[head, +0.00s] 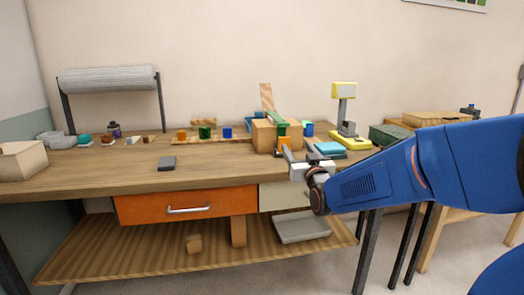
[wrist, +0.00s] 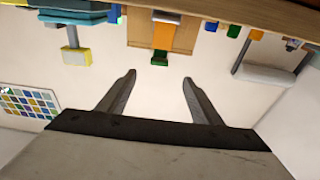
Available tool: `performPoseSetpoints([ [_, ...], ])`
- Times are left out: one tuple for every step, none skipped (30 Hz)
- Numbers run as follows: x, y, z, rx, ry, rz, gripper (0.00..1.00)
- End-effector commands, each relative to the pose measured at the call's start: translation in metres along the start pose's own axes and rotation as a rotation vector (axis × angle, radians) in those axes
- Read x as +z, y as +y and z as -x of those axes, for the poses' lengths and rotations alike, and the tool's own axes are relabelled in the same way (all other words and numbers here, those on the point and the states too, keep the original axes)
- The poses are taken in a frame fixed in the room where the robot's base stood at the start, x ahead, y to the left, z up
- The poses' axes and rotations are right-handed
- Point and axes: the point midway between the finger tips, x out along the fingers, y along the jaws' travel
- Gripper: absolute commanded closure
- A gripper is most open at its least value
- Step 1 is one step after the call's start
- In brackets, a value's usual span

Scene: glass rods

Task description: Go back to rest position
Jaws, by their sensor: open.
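My gripper (head: 299,153) is at the front right of the workbench (head: 110,172), at the end of my blue arm. Its two fingers are spread apart, with nothing between them. In the wrist view, the open gripper (wrist: 158,90) appears with an upside-down scene beyond it. A wooden block (head: 264,137) with an orange piece (head: 284,144) and a green piece stands just behind the gripper in the head view.
Amber (head: 182,135), green (head: 204,132) and blue (head: 227,132) pieces stand in a row at mid-bench. A yellow-based device (head: 349,138) stands near my arm. A grey block (head: 167,163) lies at the front. A paper roll (head: 107,80) is at the back left. The front left of the bench is mostly clear.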

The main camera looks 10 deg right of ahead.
Motion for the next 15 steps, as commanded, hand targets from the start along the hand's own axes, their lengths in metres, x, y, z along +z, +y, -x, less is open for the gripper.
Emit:
performPoseSetpoints([
  [0.0,0.0,0.002,0.0,-0.008,0.0,0.41],
  [0.001,0.0,0.004,0.0,-0.016,0.0,0.41],
  [0.002,0.0,0.007,-0.001,-0.034,0.0,0.41],
  [0.003,0.0,0.01,-0.001,-0.052,0.0,0.41],
  [0.005,0.0,0.015,-0.001,-0.074,0.0,0.41],
  [0.009,0.0,0.022,-0.002,-0.11,0.0,0.41],
  [0.012,0.001,0.028,-0.003,-0.141,-0.001,0.41],
  [0.015,0.001,0.035,-0.003,-0.174,-0.001,0.41],
  [0.021,0.001,0.045,-0.004,-0.22,-0.001,0.41],
  [0.024,0.001,0.053,-0.005,-0.255,-0.001,0.41],
  [0.028,0.001,0.061,-0.005,-0.292,-0.001,0.41],
  [0.034,0.001,0.073,-0.006,-0.339,-0.001,0.41],
  [0.038,0.001,0.083,-0.006,-0.373,-0.001,0.41],
  [0.042,0.002,0.092,-0.006,-0.41,-0.001,0.41],
  [0.048,0.002,0.106,-0.007,-0.457,-0.001,0.41],
])
